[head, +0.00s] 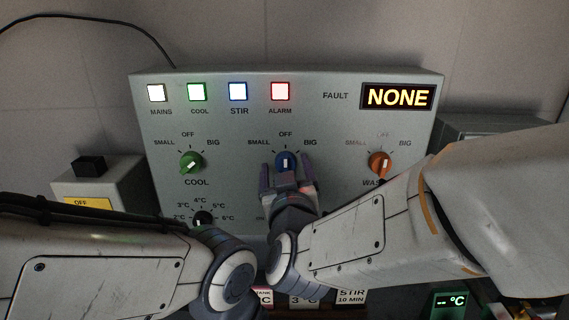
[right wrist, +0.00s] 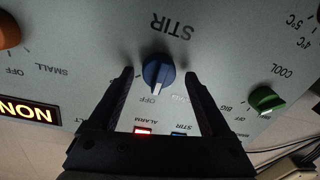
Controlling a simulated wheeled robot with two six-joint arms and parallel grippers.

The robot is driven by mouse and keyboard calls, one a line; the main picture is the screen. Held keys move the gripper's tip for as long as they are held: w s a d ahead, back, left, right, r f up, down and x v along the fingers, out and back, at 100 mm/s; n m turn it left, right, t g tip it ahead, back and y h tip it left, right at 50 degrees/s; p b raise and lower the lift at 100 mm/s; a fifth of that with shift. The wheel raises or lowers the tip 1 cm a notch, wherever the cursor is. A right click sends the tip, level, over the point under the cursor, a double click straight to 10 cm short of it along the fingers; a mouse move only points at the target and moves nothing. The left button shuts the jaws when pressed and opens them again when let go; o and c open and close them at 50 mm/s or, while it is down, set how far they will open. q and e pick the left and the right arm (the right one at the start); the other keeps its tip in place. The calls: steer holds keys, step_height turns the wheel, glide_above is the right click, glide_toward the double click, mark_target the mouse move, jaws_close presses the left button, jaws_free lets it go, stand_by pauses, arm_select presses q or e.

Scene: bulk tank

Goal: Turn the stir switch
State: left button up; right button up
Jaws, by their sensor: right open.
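The stir switch is a blue knob (head: 286,158) in the middle of the grey panel, marked SMALL, OFF and BIG. It also shows in the right wrist view (right wrist: 158,72), where its white pointer is toward OFF. My right gripper (head: 285,174) is open in front of the knob. In the right wrist view, the fingers of the right gripper (right wrist: 159,74) stand one on each side of the knob, with a gap visible on both sides. My left arm comes in at the lower left, but its gripper does not show.
The green COOL knob (head: 191,163) is left of the stir knob and the orange WASH knob (head: 381,163) is right. A black temperature knob (head: 203,218) is low on the left. Above are several lit lamps and a fault display (head: 397,97) reading NONE.

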steer(key=shift+d, duration=0.1)
jaws_close()
steer(key=shift+d+f+m+t+h+b, duration=0.1)
steer(key=shift+m+t+h+b, duration=0.05)
steer(key=shift+m+b, duration=2.35)
steer(key=shift+d+f+m+t+h+b, duration=0.1)
steer(key=shift+m+t+h+b, duration=0.05)
steer(key=shift+m+b, duration=2.3)
steer(key=shift+r+m, duration=0.1)
steer(key=shift+m, duration=0.25)
